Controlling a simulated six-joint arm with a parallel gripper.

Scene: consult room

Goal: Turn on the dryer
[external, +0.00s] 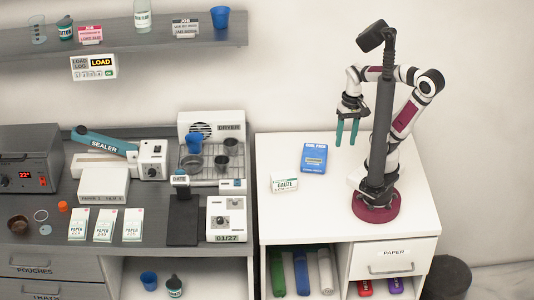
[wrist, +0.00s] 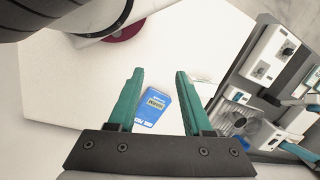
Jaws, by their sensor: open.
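The dryer (external: 231,128) is a white unit with a round fan grille, at the back of the dark bench left of the white cabinet. A blue cup (external: 194,143) and several dark cups stand on the wire rack in front of it. A small white box with a dark display (external: 232,186) sits at the rack's front right; I cannot tell whether it is the dryer's control. My gripper (external: 347,132) hangs above the white cabinet top, right of the dryer and well apart from it. Its teal fingers (wrist: 157,98) are open and empty in the wrist view.
A blue pack (external: 314,158) and a gauze box (external: 285,182) lie on the white top (external: 335,215) below my gripper. A sealer (external: 105,143), a date stamp (external: 181,183) and a 01/27 device (external: 226,219) crowd the bench. A shelf (external: 130,40) hangs above.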

